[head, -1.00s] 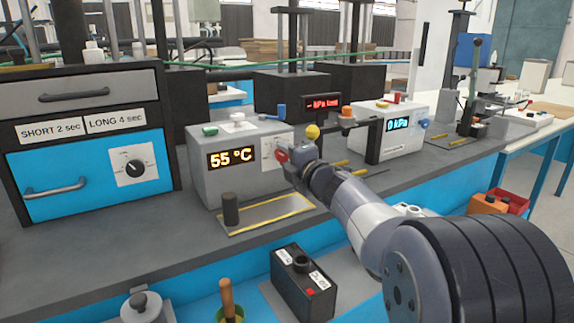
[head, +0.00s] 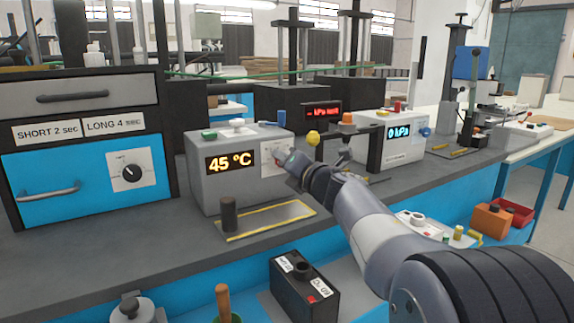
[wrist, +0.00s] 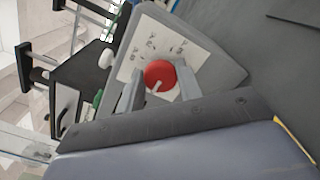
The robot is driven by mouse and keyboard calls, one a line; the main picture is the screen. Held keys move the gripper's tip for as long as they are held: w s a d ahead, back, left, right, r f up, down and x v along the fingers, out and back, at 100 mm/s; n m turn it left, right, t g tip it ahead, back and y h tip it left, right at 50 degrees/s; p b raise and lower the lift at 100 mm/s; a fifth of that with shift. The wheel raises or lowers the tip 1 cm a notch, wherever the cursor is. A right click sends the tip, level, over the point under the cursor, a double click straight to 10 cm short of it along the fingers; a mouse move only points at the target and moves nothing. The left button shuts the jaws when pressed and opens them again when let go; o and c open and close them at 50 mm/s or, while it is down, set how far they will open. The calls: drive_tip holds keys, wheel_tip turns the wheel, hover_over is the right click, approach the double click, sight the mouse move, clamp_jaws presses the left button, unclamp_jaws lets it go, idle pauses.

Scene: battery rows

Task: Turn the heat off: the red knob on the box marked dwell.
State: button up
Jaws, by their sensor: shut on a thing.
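The red knob (wrist: 158,74) with a pale pointer line sits on a white dial plate on the side of a grey box. In the head view this grey box (head: 220,185) has an amber display reading 45 °C. My gripper (wrist: 160,82) is shut on the red knob, with one finger on each side of it. In the head view my gripper (head: 286,163) reaches the box's right side and mostly hides the knob. The dial plate's print is too small to read, and I cannot make out the word dwell on the box.
A black dial (head: 132,172) sits on the blue-fronted unit at left, under SHORT and LONG labels. A dark post (head: 229,214) stands on a yellow-edged plate before the grey box. A white kPa box (head: 398,150) stands at right, behind my arm.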

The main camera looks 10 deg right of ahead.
idle(0.4)
drive_tip(key=o, duration=1)
drive_tip(key=shift+c, duration=0.2)
drive_tip(key=p+v, duration=0.1)
drive_tip(key=v, duration=0.9)
drive_tip(key=shift+s, duration=0.4)
drive_tip(key=shift+d, duration=0.1)
drive_tip(key=x, duration=1.1)
drive_tip(key=shift+b, duration=0.45)
